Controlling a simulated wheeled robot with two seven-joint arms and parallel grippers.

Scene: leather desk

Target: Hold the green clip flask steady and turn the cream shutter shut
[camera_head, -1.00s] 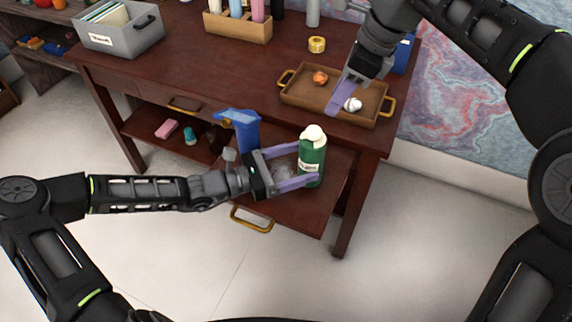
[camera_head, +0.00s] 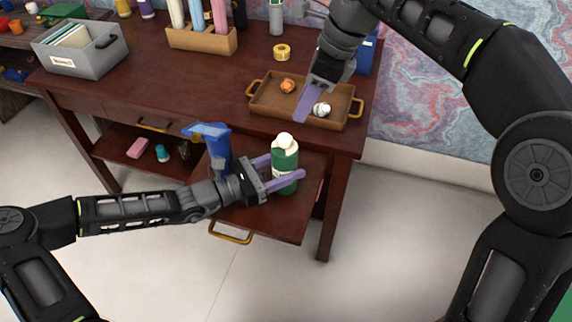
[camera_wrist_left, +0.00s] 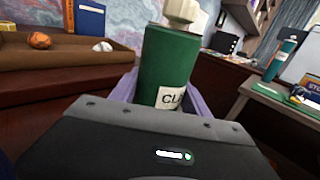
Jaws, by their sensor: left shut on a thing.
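The green clip flask (camera_head: 284,169) stands upright over the pulled-out drawer, with its cream shutter (camera_head: 285,141) on top. My left gripper (camera_head: 286,174) is shut on the flask's body, one lilac finger on each side. In the left wrist view the flask (camera_wrist_left: 166,62) fills the middle, its label partly hidden by my gripper, and the cream shutter (camera_wrist_left: 183,11) is cut off by the top edge. My right gripper (camera_head: 306,105) is over the wooden tray, away from the flask; only one finger surface shows, so its opening is unclear.
The wooden tray (camera_head: 262,111) holds an orange item (camera_head: 288,86) and a white item (camera_head: 322,109).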

